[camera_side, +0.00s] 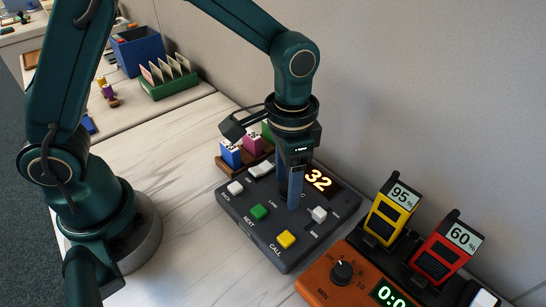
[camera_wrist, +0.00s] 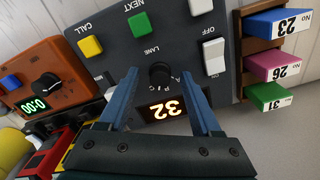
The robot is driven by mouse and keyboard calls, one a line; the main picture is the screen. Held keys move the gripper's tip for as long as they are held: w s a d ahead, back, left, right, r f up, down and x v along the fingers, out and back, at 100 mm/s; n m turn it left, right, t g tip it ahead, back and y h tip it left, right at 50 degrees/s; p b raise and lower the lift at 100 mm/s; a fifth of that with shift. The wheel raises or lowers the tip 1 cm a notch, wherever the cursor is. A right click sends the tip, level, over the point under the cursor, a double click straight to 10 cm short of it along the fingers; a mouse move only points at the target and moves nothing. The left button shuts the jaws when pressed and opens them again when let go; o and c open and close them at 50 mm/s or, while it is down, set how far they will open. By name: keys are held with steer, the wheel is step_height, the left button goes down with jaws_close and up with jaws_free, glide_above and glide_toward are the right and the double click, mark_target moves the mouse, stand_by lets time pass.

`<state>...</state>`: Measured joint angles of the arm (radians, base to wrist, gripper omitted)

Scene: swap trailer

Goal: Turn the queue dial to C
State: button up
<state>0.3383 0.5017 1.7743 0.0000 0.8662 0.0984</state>
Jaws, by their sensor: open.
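The queue dial (camera_wrist: 159,72) is a black round knob on the dark grey control panel (camera_wrist: 108,18), below the word LANE in the wrist view. Small letters sit around its lower edge; I cannot read its pointer surely. My gripper (camera_wrist: 160,84) is open, with its blue fingers on either side of the dial in that view. I cannot tell whether they touch it. In the side view my gripper (camera_side: 294,190) points straight down over the panel (camera_side: 290,257), and its fingers hide the dial. The lit display (camera_side: 319,179) reads 32.
The panel also has a green NEXT button (camera_side: 259,212), a yellow CALL button (camera_side: 286,239), and a white switch (camera_wrist: 214,57). An orange timer box (camera_side: 320,284) with its own black knob (camera_side: 343,272) stands nearby. A rack of numbered tickets (camera_wrist: 275,67) is beside the panel.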

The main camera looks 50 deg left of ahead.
mark_target(287, 185)
jaws_close()
steer(key=shift+m, duration=2.1)
jaws_free()
steer(key=shift+r, duration=2.65)
